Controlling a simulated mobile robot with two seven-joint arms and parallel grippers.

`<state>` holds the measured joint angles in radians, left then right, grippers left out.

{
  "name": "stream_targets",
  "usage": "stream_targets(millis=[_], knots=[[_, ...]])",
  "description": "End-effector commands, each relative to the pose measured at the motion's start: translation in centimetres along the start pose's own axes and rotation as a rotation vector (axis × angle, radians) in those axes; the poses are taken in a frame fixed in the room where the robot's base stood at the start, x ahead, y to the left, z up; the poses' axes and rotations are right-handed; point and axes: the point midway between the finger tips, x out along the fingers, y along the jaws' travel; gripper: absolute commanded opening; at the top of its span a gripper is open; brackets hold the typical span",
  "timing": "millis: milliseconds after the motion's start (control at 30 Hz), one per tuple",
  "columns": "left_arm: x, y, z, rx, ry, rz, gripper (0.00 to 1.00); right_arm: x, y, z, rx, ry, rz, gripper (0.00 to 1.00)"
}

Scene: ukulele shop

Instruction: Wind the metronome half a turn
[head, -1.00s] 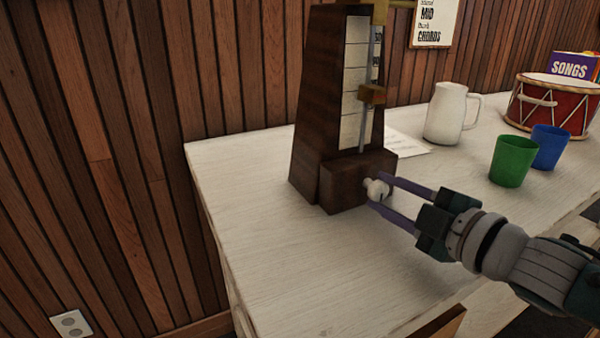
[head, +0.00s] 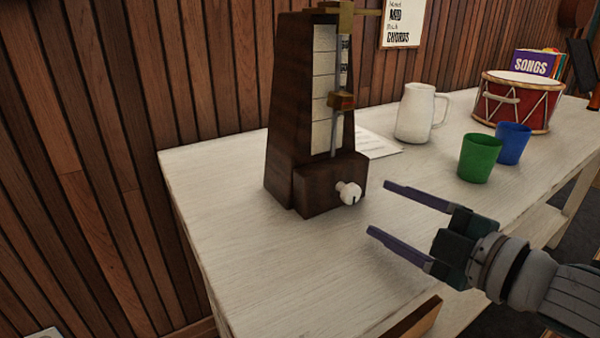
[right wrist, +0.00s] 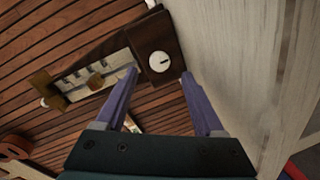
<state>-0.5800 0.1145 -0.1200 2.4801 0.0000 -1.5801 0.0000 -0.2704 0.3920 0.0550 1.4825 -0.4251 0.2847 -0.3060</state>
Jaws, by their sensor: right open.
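A dark wooden metronome (head: 292,115) stands upright near the far left end of the white counter. Its white winding knob (head: 348,192) sticks out of the base, facing my right gripper. My right gripper (head: 377,208) is open and empty, with a clear gap between its purple fingers and the knob. In the right wrist view the metronome (right wrist: 165,28) lies beyond the fingers, and the round white knob (right wrist: 159,62), with a dark mark on its face, shows between the fingertips of the right gripper (right wrist: 160,75). My left gripper is not in view.
A white pitcher (head: 414,114), a green cup (head: 479,158), a blue cup (head: 513,144) and a red drum (head: 523,105) stand to the right on the counter (head: 240,240). A paper sheet (head: 376,146) lies behind the metronome.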

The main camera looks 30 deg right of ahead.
Motion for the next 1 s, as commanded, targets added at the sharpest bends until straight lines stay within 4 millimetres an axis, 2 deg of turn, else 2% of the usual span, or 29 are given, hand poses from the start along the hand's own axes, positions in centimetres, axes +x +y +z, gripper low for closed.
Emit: stream_targets(millis=[100, 300, 833, 933, 1000], knots=[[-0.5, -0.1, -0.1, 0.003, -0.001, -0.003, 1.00, -2.1, 0.0, 0.0, 0.000, -0.002, -0.002, 0.70], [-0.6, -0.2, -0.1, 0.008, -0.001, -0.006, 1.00, -3.7, 0.0, 0.0, -0.002, 0.000, 0.000, 0.70], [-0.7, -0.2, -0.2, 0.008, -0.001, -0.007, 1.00, -3.8, 0.1, -0.1, 0.002, -0.003, 0.000, 0.70], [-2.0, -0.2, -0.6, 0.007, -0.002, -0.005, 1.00, -3.8, 1.2, -0.7, 0.038, -0.043, -0.005, 0.70], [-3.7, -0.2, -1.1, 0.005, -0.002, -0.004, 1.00, -4.0, 2.5, -1.5, 0.099, -0.108, -0.017, 0.70]])
